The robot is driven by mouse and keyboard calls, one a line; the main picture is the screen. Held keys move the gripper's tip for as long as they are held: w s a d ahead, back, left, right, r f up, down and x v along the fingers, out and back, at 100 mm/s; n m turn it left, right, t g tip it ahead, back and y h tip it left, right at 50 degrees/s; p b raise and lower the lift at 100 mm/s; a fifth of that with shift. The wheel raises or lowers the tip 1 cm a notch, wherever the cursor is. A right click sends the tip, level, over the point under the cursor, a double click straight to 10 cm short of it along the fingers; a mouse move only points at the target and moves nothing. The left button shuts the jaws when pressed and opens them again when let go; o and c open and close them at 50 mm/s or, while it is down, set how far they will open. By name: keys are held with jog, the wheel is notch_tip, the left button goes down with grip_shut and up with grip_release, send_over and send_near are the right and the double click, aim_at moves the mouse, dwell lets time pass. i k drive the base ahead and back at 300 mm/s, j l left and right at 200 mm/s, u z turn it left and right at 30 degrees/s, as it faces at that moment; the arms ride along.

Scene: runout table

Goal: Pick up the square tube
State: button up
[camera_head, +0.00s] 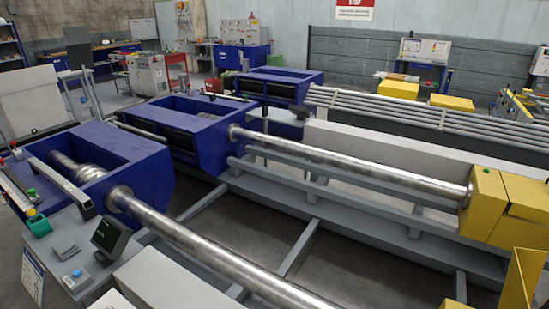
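A short grey bar with straight edges (62,187) lies slanted at the left, over the near blue machine housing (115,150). It looks like a square tube, but I cannot tell its section for sure. Its near end points down and right, above the grey control panel. Several long grey bars (400,113) lie side by side on a rack at the upper right; their section is also too small to tell. My gripper is not in view.
Two long round steel shafts run across the machine, a near one (225,252) and a farther one (350,165). A yellow block (487,203) stands at the right. A small dark screen (110,237), a green cup-like item (39,225) and buttons sit on the panel.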

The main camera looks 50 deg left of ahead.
aim_at(85, 201)
jog(key=u, duration=3.05)
jog(key=i+j+u, duration=0.2)
jog(key=i+j, duration=0.4)
jog(key=j, duration=0.2)
jog(key=i+j+u, duration=0.2)
jog(key=i+j, duration=0.4)
jog(key=j, duration=0.15)
jog(key=i+j, duration=0.1)
jog(key=i, duration=0.55)
jog(key=i+j+z, duration=0.15)
jog(key=i, duration=0.5)
jog(key=i+j, duration=0.1)
jog(key=i, duration=0.55)
jog(key=i+l+z, duration=0.2)
jog(key=i+z, duration=0.25)
jog(key=i+l+z, duration=0.1)
jog(key=i+z, duration=0.75)
jog(key=k+j, duration=0.05)
